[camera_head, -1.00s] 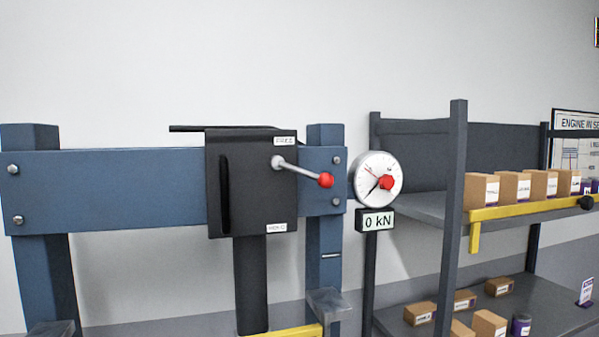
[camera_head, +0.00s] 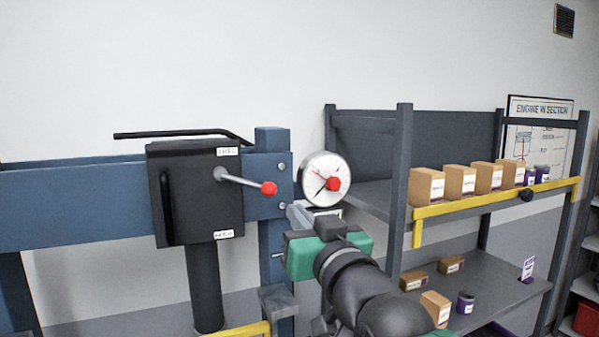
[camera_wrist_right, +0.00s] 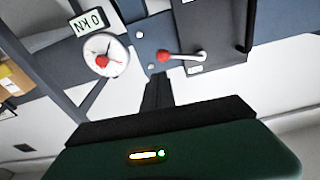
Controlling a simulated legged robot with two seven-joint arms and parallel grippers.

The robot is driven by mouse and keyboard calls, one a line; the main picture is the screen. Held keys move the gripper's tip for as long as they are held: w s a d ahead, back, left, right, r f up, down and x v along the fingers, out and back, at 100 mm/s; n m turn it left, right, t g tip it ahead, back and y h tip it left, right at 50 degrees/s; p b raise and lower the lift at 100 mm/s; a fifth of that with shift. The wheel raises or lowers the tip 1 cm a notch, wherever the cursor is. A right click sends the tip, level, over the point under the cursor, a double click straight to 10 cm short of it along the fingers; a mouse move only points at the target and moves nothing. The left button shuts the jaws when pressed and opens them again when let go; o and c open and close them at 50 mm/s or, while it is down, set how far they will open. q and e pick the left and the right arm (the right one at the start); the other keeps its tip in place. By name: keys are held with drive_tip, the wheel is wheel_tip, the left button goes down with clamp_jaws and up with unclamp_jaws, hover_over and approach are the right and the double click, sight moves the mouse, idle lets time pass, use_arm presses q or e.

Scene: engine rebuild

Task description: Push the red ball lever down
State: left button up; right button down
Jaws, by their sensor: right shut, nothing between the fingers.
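The red ball lever (camera_head: 268,188) is a silver rod with a red ball on its end. It comes out of the dark press box (camera_head: 196,192) and slants slightly down to the right in the head view. It also shows in the right wrist view (camera_wrist_right: 163,57). My right gripper (camera_head: 298,214) is below and to the right of the red ball, in front of the blue post. Its fingers are shut and empty, and a gap shows between them and the ball. My left gripper is in neither view.
A round gauge (camera_head: 319,172) with a red knob stands right of the lever, close above my right gripper. A shelf rack (camera_head: 404,160) with boxes stands at the right. A long black handle (camera_head: 165,134) sits on top of the press box.

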sight(246, 182)
drive_tip(key=shift+t+y, duration=0.3)
drive_tip(key=shift+t, duration=0.2)
drive_tip(key=r, duration=0.2)
drive_tip(key=s+r, duration=0.1)
drive_tip(key=r, duration=0.1)
drive_tip(key=shift+s+r, duration=0.1)
drive_tip(key=shift+r, duration=0.2)
drive_tip(key=w+a+f+p, duration=0.1)
drive_tip(key=w+a+p, duration=0.2)
drive_tip(key=w+p, duration=0.5)
drive_tip(key=w, duration=0.3)
drive_tip(key=shift+a+f+p, duration=0.3)
drive_tip(key=shift+a+f, duration=0.05)
drive_tip(key=shift+a, duration=0.05)
drive_tip(key=shift+d, duration=0.1)
drive_tip(key=shift+f, duration=0.15)
